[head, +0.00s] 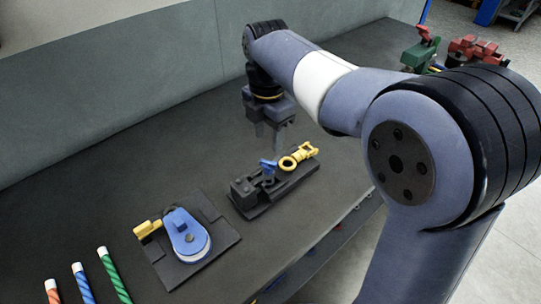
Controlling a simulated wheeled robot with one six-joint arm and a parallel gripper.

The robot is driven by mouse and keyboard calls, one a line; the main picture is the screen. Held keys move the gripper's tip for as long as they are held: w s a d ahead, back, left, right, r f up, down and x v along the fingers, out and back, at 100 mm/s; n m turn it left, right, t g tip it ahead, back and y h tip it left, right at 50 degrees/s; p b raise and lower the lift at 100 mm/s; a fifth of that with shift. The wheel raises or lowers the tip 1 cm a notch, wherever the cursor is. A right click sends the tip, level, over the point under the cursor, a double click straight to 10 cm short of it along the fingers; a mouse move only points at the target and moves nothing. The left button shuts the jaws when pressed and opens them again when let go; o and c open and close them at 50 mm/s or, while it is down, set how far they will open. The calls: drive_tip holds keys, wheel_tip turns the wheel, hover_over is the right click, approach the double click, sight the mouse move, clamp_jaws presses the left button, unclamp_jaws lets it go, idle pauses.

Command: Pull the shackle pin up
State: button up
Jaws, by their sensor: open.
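A dark shackle fixture (246,200) lies on the dark bench. A small blue upright piece (268,166) stands near its middle. A yellow piece with a ring (288,163) lies at its right end. I cannot tell for certain which of these is the shackle pin. My gripper (270,136) points down above and behind the fixture, close to the blue piece in the picture. It is open, with nothing seen between its fingers. It appears apart from the fixture, though the exact height is hard to judge.
A blue rounded device with a yellow block (186,236) sits on a dark plate at front left. Several striped sticks (114,274) lie at the lower left. Green and red parts (424,47) stand at the far right. The bench behind the fixture is clear up to a grey wall.

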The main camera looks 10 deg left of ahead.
sight(268, 162)
wheel_tip(268, 162, down, 10)
drive_tip(key=shift+r, duration=0.25)
clamp_jaws()
wheel_tip(268, 162, up, 3)
drive_tip(key=p, duration=0.2)
drive_tip(key=shift+r+p, duration=0.2)
drive_tip(key=shift+p, duration=0.1)
idle(0.3)
drive_tip(key=shift+w+r, duration=0.1)
drive_tip(key=shift+r, duration=0.05)
unclamp_jaws()
wheel_tip(268, 162, up, 11)
idle(0.4)
